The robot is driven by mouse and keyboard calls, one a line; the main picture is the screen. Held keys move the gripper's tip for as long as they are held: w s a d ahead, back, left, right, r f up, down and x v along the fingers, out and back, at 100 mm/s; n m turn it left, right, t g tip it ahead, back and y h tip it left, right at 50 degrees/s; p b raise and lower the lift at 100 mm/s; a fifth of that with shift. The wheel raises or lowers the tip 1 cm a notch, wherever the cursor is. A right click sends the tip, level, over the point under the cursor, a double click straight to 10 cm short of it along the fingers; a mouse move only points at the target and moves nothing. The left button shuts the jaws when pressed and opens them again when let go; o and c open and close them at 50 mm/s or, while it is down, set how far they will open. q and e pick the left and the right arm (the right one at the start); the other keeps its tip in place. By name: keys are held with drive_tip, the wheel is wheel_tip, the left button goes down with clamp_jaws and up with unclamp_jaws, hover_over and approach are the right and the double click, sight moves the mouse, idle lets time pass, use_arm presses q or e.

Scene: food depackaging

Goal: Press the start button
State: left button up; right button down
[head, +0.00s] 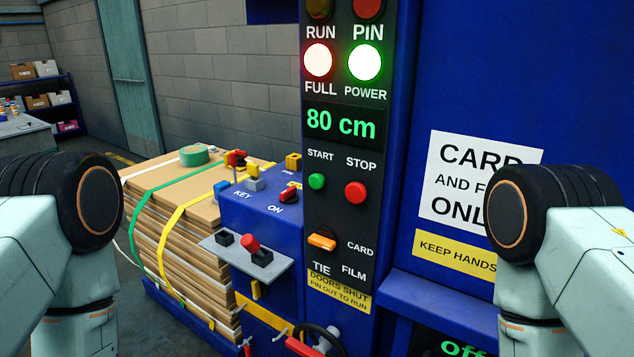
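The green start button (317,182) sits on the black control panel (341,215), under the label START. The red stop button (355,192) is right beside it, under STOP. Above them a display (342,123) reads "80 cm". The lamps by FULL (318,61) and POWER (364,63) are lit white, with red and green rims. Only links of my two arms show, at the left and right edges, well apart from the panel. Neither gripper is in view.
An orange selector (321,242) is below the buttons, near CARD and FILM. A blue box (262,210) with a key and switches juts out left of the panel. A strapped cardboard bale (185,220) stands further left. The space before the buttons is clear.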

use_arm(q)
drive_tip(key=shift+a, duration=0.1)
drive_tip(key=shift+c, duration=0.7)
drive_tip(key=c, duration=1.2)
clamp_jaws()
